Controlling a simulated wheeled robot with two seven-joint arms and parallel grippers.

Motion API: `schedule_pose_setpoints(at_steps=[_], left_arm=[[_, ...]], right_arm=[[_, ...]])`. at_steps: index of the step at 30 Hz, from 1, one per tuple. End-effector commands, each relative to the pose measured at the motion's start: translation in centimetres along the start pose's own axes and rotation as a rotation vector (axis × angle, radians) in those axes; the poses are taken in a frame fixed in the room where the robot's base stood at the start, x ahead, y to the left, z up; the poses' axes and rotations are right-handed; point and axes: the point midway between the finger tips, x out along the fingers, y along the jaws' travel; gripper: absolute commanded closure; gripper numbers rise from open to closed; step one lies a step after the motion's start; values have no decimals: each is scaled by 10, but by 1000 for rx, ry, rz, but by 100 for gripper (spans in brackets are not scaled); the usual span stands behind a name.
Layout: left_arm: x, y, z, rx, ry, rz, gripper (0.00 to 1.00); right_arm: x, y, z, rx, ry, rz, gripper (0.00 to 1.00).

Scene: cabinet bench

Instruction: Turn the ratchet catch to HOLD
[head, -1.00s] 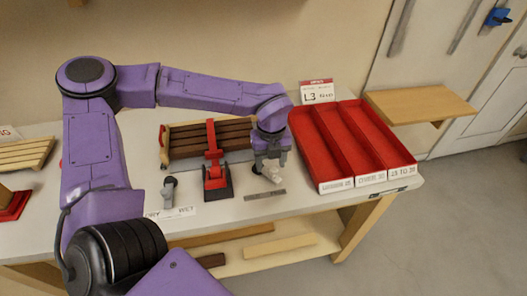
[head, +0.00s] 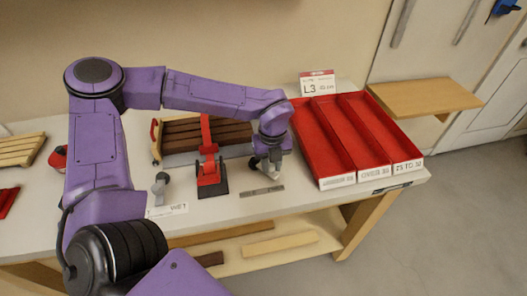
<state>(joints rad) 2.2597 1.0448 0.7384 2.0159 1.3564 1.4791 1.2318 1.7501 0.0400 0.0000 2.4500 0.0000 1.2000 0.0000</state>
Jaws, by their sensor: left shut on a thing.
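My left gripper (head: 266,164) is over the bench, just right of the red-handled clamp and behind a small grey label plate (head: 262,191). Its jaws are shut on a small light-grey part, which I take to be the ratchet catch; the fingers hide most of it. The plate's lettering is too small to read, so I cannot tell which marking the catch points to. My right gripper is not in view.
A clamp with a red lever (head: 207,165) stands left of the gripper, before a dark slatted rack (head: 180,136). A grey knob (head: 160,186) has a WET label. A red three-channel tray (head: 350,135) is close on the right. The bench front (head: 300,194) is clear.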

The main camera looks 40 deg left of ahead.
Motion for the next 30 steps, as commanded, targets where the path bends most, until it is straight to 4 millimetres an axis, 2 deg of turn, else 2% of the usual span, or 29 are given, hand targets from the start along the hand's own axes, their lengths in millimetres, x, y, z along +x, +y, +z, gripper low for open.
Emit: schedule_pose_setpoints(at_steps=[9,20,30], left_arm=[[-2,14,-7,-1,1,0,81],[-1,16,-8,-2,0,0,81],[-2,32,-11,-1,1,0,81]], right_arm=[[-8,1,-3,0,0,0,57],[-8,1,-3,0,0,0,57],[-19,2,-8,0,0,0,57]])
